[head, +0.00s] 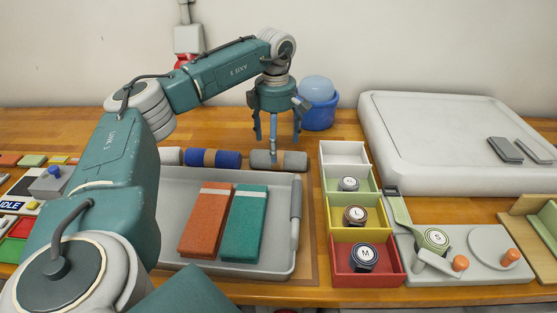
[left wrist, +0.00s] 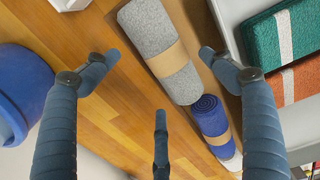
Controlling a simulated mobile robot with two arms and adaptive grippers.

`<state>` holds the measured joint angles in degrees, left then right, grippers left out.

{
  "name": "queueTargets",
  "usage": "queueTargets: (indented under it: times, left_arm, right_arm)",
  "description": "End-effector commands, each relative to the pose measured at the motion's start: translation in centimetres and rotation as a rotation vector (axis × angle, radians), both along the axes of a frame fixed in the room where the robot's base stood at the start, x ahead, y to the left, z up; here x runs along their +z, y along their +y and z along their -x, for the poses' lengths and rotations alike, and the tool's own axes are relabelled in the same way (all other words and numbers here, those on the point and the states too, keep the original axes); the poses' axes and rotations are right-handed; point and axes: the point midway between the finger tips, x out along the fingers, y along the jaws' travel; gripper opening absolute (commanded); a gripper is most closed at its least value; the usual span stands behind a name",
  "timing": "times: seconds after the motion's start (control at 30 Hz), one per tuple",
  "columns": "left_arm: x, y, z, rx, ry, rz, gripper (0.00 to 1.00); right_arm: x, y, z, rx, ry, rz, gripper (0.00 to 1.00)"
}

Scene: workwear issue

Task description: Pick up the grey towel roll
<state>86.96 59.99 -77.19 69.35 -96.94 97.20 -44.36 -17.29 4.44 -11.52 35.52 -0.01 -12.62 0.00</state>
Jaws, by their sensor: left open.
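The grey towel roll (head: 262,160) lies on the wooden table behind the tray, with a tan band around its middle. In the left wrist view the grey roll (left wrist: 150,25) lies beneath the fingers, nearer the right finger. My left gripper (head: 277,143) is open and points down above the roll; its fingers partly cover it in the head view. Nothing is held between the fingers (left wrist: 155,65). A gap between fingertips and roll is hard to judge. My right gripper is not in view.
A banded blue roll (head: 228,159) lies end to end left of the grey roll. The grey tray (head: 165,255) in front holds orange (head: 207,222) and teal (head: 245,224) folded cloths. A blue tub (head: 319,112) stands behind; colored bins (head: 344,152) stand at right.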

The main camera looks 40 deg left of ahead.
Motion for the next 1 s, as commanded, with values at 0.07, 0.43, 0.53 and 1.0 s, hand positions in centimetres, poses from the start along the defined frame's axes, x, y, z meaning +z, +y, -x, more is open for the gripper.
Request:
queueTargets:
  times: [0.07, 0.43, 0.53, 1.0]
  left_arm:
    - [-1.0, -0.1, 0.2, -0.002, 0.005, 0.000, 0.83]
    - [-4.9, -0.2, 0.2, -0.001, 0.002, 0.001, 0.83]
    - [-4.9, -0.2, 0.1, -0.001, 0.001, 0.002, 0.83]
    - [-4.8, -0.2, 0.1, -0.001, 0.000, 0.001, 0.31]
  right_arm:
    - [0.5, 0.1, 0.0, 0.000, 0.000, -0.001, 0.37]
    - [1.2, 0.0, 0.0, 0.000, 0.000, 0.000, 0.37]
    - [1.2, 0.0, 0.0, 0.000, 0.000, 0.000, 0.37]
    - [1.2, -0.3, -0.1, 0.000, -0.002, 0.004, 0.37]
